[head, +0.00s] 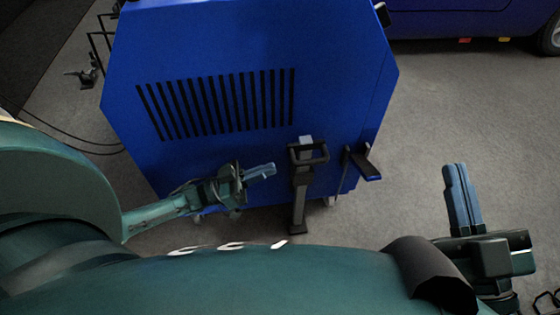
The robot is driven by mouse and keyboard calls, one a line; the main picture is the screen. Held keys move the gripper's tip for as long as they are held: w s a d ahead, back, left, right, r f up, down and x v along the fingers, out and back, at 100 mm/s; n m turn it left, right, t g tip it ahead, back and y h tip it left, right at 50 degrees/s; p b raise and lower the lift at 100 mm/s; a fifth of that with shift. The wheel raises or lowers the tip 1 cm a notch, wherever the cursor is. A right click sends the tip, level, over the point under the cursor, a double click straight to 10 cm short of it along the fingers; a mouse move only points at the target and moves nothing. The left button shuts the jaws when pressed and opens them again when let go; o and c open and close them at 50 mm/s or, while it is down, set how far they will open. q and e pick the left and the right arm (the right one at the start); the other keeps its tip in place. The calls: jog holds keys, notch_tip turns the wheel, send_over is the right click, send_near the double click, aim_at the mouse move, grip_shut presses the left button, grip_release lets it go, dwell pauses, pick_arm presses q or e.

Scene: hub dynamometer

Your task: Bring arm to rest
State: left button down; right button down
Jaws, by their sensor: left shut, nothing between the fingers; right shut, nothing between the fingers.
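My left gripper (262,171) reaches in from the left, in front of the lower part of a large blue machine (235,55). Its fingers are shut and hold nothing. A dark upright handle piece (300,185) with a looped top stands just right of its fingertips; a small gap shows between them. My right gripper (456,170) is at the right, pointing up over the bare floor. Its fingers are shut together and empty. My own body covers the bottom of the view.
The blue machine has black vent slots and a black lever-like part (362,164) at its lower right. A blue car (465,22) stands at the back right. Cables lie on the floor at the left. The grey floor (430,110) between machine and car is clear.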

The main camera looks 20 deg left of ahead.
pick_arm(q)
jog(key=shift+v, duration=0.8)
pick_arm(e)
jog(key=shift+s+f, duration=0.1)
jog(key=shift+f, duration=0.25)
pick_arm(q)
jog(key=shift+r, duration=0.15)
